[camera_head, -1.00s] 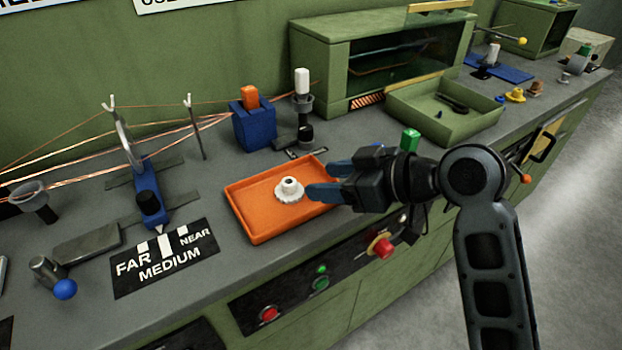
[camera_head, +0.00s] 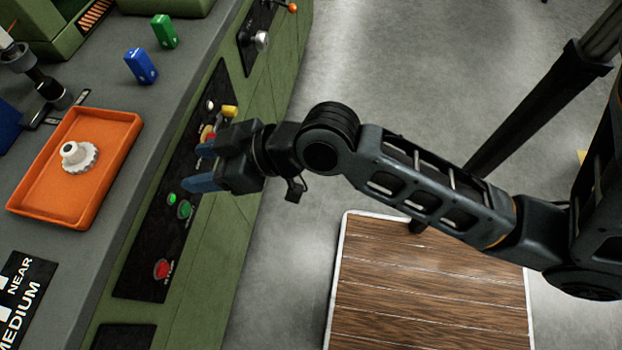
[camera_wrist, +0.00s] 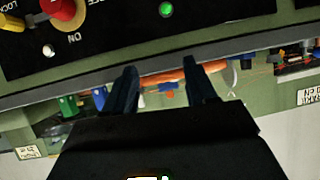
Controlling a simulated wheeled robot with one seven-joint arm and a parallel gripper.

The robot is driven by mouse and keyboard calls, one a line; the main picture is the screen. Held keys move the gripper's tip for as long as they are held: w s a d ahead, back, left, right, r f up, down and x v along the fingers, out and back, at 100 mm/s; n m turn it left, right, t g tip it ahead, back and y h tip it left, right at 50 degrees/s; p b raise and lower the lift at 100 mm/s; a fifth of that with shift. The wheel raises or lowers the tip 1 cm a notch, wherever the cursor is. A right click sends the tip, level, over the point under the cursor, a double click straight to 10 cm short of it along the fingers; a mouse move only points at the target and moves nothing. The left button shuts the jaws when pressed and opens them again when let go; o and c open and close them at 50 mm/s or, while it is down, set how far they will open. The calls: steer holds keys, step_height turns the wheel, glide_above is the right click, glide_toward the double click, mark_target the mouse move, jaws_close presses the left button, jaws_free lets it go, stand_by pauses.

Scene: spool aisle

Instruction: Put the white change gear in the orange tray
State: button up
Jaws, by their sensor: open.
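The white change gear (camera_head: 79,156) lies inside the orange tray (camera_head: 97,200) on the grey bench top, in the head view. It rests on the tray floor with its hub up. My gripper (camera_head: 200,166) is open and empty. It is to the right of the tray, apart from it, out in front of the bench's control panel. The wrist view shows the two blue fingers of my gripper (camera_wrist: 160,82) spread with nothing held between them. The gear does not show in the wrist view.
A blue block (camera_head: 141,66) and a green block (camera_head: 164,31) stand on the bench beyond the tray. The control panel (camera_head: 150,243) has buttons and a red knob (camera_head: 162,268). A wooden platform (camera_head: 430,285) lies on the floor. The grey floor beside the bench is open.

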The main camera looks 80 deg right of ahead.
steer(key=s+a+r+t, duration=0.1)
steer(key=s+r, duration=0.1)
steer(key=s, duration=0.8)
steer(key=s+a+r+t+h, duration=0.1)
steer(key=s+r, duration=0.2)
steer(key=s, duration=0.7)
steer(key=shift+s+a, duration=0.35)
steer(key=shift+s, duration=0.05)
stand_by(3.4)
